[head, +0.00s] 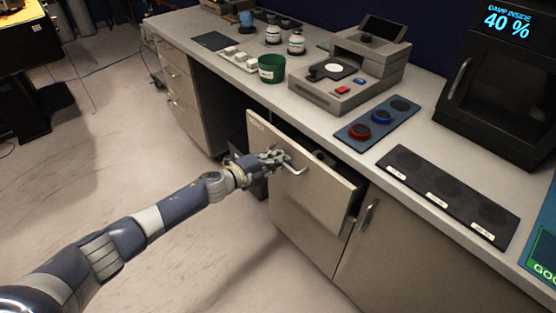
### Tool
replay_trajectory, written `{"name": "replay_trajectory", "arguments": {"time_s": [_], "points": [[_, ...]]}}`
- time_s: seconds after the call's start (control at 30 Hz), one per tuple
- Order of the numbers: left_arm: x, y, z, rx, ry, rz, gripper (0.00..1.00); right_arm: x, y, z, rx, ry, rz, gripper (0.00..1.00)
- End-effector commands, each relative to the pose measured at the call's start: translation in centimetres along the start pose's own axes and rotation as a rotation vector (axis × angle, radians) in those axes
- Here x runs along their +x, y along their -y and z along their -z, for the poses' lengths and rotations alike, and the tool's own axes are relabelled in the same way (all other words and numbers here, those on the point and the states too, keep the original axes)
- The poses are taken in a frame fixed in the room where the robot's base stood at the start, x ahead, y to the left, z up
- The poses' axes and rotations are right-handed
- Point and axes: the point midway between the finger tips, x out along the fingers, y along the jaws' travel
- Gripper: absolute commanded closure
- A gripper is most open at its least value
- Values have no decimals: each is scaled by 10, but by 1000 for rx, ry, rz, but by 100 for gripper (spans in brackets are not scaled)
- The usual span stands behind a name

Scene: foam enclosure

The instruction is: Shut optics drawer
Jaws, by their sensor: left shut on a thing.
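The optics drawer (311,206) is a beige, tall-fronted drawer under the counter, pulled partly out, with a dark gap showing behind its front. A small label sits at its upper left corner. Its bar handle (295,169) is near the top of the front. My left gripper (281,161) is at the handle, shut on it, with the arm reaching in from the lower left. The fingers hide part of the handle. Little of the drawer's contents shows. My right gripper is not in view.
The grey counter (310,117) carries a grey device (345,80), a green cup (271,68), a panel with red and blue knobs (377,123) and a black tray (447,194). A closed cabinet door (400,250) adjoins the drawer. The floor (150,165) at left is mostly clear.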

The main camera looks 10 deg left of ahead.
Motion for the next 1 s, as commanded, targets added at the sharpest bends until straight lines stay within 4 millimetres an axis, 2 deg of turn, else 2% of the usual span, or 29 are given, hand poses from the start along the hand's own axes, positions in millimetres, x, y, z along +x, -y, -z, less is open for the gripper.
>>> {"name": "replay_trajectory", "arguments": {"time_s": [0.1, 0.13, 0.2, 0.23, 0.67, 0.87, 1.0], "points": [[0, 2, -2, 0, 4, 3, 100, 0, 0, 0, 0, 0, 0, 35], [0, 2, -2, 0, 4, 3, 89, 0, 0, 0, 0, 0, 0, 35], [0, 2, -2, 0, 4, 3, 73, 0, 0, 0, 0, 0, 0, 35], [0, 2, -2, 0, 4, 2, 71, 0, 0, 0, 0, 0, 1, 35], [-5, 0, -1, 1, 2, 1, 71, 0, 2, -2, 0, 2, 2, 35], [-29, 0, -1, 2, 1, -1, 71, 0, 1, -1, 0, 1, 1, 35], [-55, -1, -1, 2, 2, -2, 71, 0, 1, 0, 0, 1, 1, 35]]}}
